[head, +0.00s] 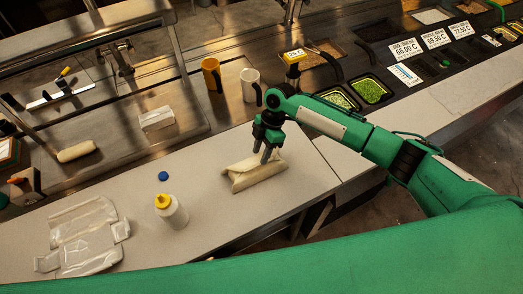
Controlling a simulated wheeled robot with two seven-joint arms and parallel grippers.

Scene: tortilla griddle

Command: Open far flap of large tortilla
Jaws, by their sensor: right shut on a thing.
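The large tortilla (258,178) lies folded into a wrap on the light counter, right of the picture's middle. My right gripper (267,157) reaches down over it from the right, its fingers at the tortilla's upper, far edge. The fingers are shut on the tortilla there, and they hide part of that edge. The near side shows a fold line and an open left end. My left gripper is not in view.
A white bottle with a yellow cap (172,210) and a blue cap (163,176) stand left of the tortilla. Bare counter (215,165) surrounds the tortilla.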

